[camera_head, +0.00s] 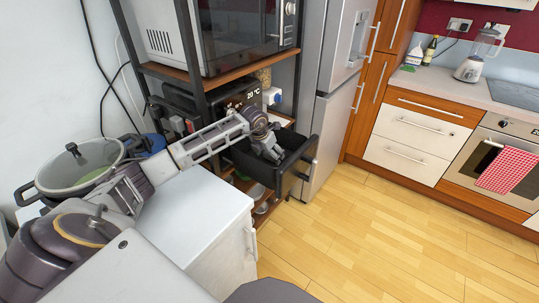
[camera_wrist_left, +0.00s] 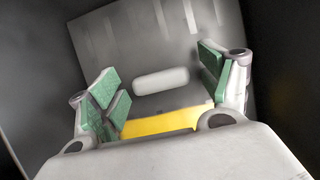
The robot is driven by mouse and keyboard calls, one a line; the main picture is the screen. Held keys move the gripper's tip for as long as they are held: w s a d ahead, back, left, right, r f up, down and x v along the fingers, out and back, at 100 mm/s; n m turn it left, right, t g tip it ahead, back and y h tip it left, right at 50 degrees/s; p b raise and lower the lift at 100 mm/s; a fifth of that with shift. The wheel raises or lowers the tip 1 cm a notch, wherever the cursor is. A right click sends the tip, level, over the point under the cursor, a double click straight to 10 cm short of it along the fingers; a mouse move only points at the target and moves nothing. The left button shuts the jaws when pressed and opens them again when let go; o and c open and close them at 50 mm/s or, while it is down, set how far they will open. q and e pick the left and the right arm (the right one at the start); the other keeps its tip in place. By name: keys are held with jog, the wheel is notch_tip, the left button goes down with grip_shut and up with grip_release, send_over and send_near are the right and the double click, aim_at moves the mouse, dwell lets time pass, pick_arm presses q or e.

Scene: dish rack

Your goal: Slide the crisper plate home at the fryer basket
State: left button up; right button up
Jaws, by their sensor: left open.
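The fryer basket (camera_head: 297,158) is a dark open drawer, pulled out of the black air fryer (camera_head: 240,93) on the shelf. My left gripper (camera_head: 272,153) reaches down into the basket's open top. Beyond the pads is a grey panel (camera_wrist_left: 150,45) with pale stripes, likely the crisper plate. A pale rounded bar (camera_wrist_left: 161,81) lies across it, between the fingers. I cannot tell whether the plate is seated. The plate is hidden in the head view. My right gripper is out of view.
A microwave (camera_head: 240,35) stands on the shelf above the fryer. The fridge (camera_head: 325,110) is close on the basket's right. The wooden floor in front is clear.

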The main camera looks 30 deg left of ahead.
pick_arm(q)
jog(key=v, duration=1.1)
jog(key=shift+s+r, duration=0.2)
jog(key=shift+r, duration=0.15)
jog(key=shift+d, duration=0.1)
dwell(0.4)
